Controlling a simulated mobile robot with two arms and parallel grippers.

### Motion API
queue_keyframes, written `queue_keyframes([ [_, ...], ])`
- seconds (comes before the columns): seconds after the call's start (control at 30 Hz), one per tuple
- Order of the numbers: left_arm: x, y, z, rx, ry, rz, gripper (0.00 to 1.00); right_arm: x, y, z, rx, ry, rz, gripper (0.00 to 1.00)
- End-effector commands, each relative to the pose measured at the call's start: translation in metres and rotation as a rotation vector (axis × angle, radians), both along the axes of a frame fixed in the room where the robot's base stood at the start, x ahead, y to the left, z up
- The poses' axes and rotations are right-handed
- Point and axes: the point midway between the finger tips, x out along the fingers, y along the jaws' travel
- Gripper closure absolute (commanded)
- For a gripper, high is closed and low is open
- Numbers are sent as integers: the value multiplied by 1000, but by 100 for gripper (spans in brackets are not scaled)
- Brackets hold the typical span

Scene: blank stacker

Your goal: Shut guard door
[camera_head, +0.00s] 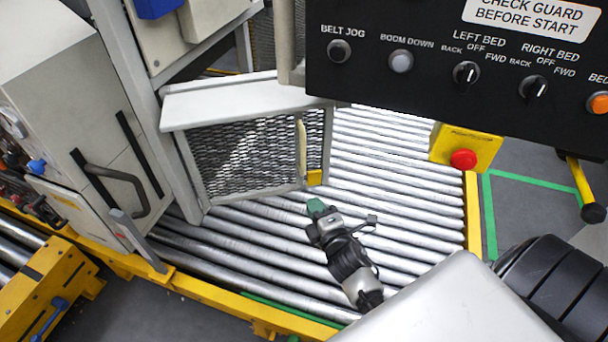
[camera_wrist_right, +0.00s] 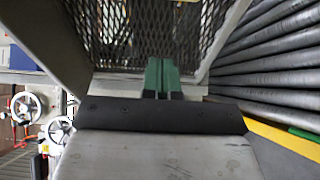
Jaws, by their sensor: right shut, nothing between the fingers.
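The guard door (camera_head: 250,155) is a grey frame with dark wire mesh, standing ajar at an angle over the roller bed in the head view. It has a pale upright handle bar and a yellow block at its free lower corner. My right gripper (camera_head: 317,206) has green fingertips and is just below and in front of that corner. In the right wrist view the green fingers (camera_wrist_right: 161,76) are together and empty, in front of the door's mesh (camera_wrist_right: 150,35) and lower frame. Whether they touch the door I cannot tell. My left gripper is not in view.
Metal rollers (camera_head: 390,180) lie under and to the right of the door. A black control panel (camera_head: 450,60) hangs at upper right, with a yellow box and red button (camera_head: 463,159) below it. A grey cabinet (camera_head: 75,110) with a handle stands at left.

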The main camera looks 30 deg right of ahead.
Motion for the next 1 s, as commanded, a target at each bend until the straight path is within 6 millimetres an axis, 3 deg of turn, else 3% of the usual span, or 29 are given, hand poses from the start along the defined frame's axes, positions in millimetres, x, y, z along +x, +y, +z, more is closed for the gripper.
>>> queue_keyframes([
  [0.17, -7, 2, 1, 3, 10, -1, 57, 29, -3, 1, 0, -1, 0, 100],
  [0.5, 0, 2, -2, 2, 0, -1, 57, 99, -12, 0, 3, 1, -1, 100],
  [0.7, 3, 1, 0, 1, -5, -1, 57, 114, -34, 0, 3, 3, 0, 100],
  [1.0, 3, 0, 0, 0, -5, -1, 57, 119, -40, -1, 5, 2, 0, 100],
])
